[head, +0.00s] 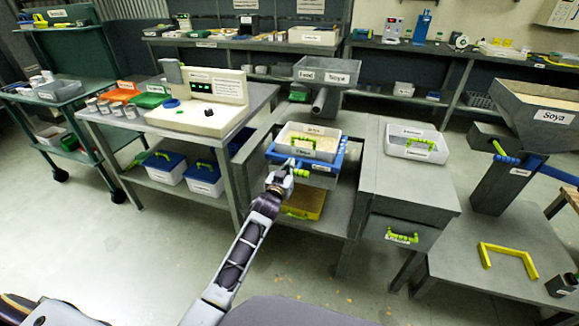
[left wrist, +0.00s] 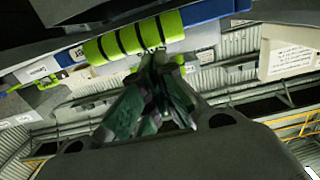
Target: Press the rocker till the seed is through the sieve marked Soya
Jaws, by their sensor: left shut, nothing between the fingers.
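A white tray of pale seed (head: 309,143) with a green handle sits on a blue frame (head: 342,160); its small labels are too blurred to read surely. A ribbed green grip on a blue bar shows at the frame's front, and large in the left wrist view (left wrist: 130,40). My left gripper (head: 284,172) is shut and empty at this front edge. In the left wrist view its closed fingertips (left wrist: 160,62) meet the grip's lower edge in the picture; I cannot tell whether they touch. My right gripper is out of view.
A yellow tray (head: 309,204) lies on the shelf below. A grey hopper (head: 327,72) stands behind. A white tub (head: 415,143) is on the cabinet at right. A large hopper marked Soya (head: 540,115) stands far right. Open floor lies in front.

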